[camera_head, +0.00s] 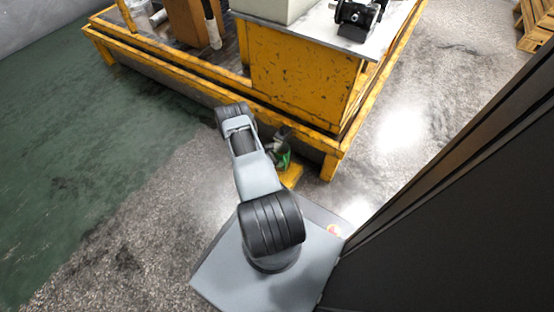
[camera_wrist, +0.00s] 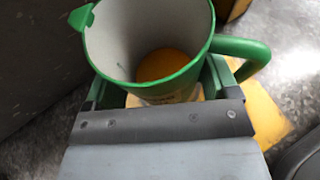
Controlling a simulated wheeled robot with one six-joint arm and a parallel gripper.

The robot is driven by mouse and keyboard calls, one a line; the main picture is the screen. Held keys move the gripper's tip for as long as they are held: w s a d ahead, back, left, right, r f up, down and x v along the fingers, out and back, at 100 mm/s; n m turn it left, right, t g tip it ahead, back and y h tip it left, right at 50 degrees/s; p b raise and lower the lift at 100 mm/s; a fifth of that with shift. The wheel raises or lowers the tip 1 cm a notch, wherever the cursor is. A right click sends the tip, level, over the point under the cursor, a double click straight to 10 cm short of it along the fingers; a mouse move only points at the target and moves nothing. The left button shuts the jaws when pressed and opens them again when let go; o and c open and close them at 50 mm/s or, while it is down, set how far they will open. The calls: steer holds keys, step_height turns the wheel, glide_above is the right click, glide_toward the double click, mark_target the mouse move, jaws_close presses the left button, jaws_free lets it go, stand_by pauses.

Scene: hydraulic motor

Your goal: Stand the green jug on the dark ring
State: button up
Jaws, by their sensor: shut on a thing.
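The green jug (camera_wrist: 130,38) fills the upper middle of the wrist view. It has a green rim, a spout at the left, a handle at the right and a pale inner wall, with an orange-yellow bottom or content inside. My gripper (camera_wrist: 160,88) is shut on the jug's body, one finger on each side. In the head view the green jug (camera_head: 283,159) is a small shape at the end of my arm, partly hidden by it. I cannot make out the dark ring in either view.
A yellow-framed machine stand (camera_head: 302,80) with a metal top stands just beyond the jug. A black motor-like part (camera_head: 357,18) sits on that top. A yellow patch (camera_head: 291,176) lies below the jug. A large dark panel (camera_head: 450,220) blocks the right side. Floor at the left is clear.

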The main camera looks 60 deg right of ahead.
steer(key=shift+f, duration=0.6)
steer(key=shift+f, duration=0.2)
steer(key=o, duration=0.9)
steer(key=shift+o, duration=0.2)
